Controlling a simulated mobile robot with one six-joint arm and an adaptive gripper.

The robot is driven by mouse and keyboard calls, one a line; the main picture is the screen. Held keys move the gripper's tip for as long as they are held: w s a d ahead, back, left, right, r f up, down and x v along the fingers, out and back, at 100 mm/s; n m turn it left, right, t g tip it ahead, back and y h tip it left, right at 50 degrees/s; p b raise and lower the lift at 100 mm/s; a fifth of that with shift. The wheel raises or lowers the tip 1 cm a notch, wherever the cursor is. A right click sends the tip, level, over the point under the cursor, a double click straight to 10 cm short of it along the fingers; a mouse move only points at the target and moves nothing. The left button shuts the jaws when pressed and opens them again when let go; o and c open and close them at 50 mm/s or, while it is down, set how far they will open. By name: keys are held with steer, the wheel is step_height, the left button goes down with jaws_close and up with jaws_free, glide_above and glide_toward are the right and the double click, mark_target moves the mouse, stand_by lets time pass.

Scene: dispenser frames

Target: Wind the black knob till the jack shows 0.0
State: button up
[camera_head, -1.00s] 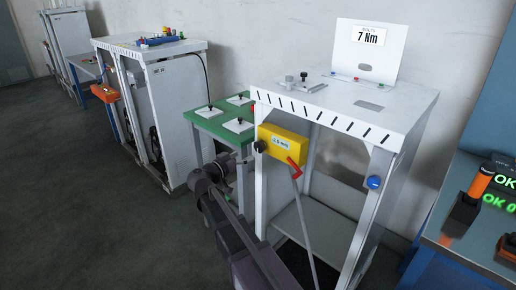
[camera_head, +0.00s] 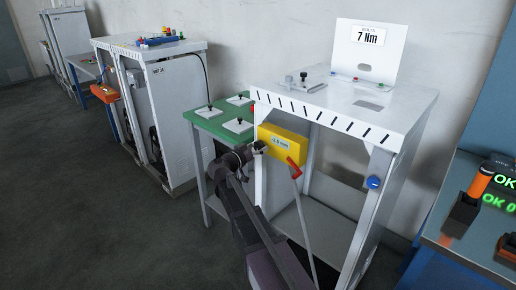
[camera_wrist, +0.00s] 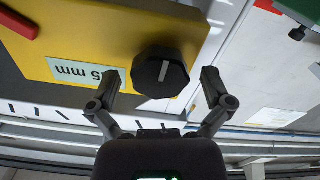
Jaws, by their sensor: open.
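The jack is a yellow box (camera_head: 288,137) on the front left post of the white stand, with a red lever at its right. Its small display (camera_head: 280,142) shows a value in mm, too small to read surely; the wrist view shows it upside down, partly hidden. The black knob (camera_wrist: 161,72) sticks out from the box's left end, with a pale line across its face. My gripper (camera_head: 250,150) is at the knob, open. In the wrist view its fingers stand on either side of the knob, with a visible gap on each side.
The white stand (camera_head: 400,108) carries a "7 Nm" sign (camera_head: 367,35) and has a blue button (camera_head: 374,182) on its right post. A green table (camera_head: 210,122) stands close behind my gripper. A blue bench (camera_head: 460,240) is at the right. Open floor lies left.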

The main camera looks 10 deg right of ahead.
steer(key=c, duration=1.1)
steer(key=shift+n, duration=0.5)
steer(key=n, duration=0.3)
steer(key=shift+n, duration=0.3)
steer(key=n, duration=1)
steer(key=shift+n, duration=2.7)
